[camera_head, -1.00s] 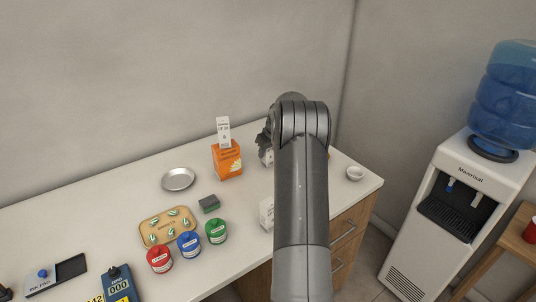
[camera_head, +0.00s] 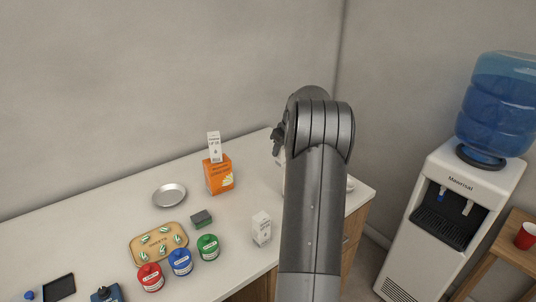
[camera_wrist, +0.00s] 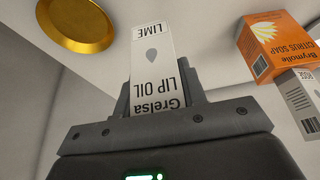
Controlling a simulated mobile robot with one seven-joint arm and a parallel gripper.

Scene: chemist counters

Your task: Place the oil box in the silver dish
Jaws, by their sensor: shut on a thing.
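My gripper (camera_wrist: 157,92) is shut on a white lip oil box (camera_wrist: 152,56) marked "Grelsa LIP OIL LIME", held between both fingers in the wrist view. In the head view my gripper (camera_head: 278,140) is mostly hidden behind my arm, above the right part of the counter. The silver dish (camera_head: 169,196) lies flat and empty on the counter in the head view, left of the orange soap box and well left of my gripper. Another white box (camera_head: 262,228) stands on the counter left of my arm; its label is too small to read.
An orange citrus soap box (camera_head: 219,177) with a white box (camera_head: 214,147) on top stands between the silver dish and my gripper. A gold dish (camera_wrist: 75,24) shows in the wrist view. A green-black sponge (camera_head: 201,219), a tan tray (camera_head: 158,244) and several coloured jars sit in front.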

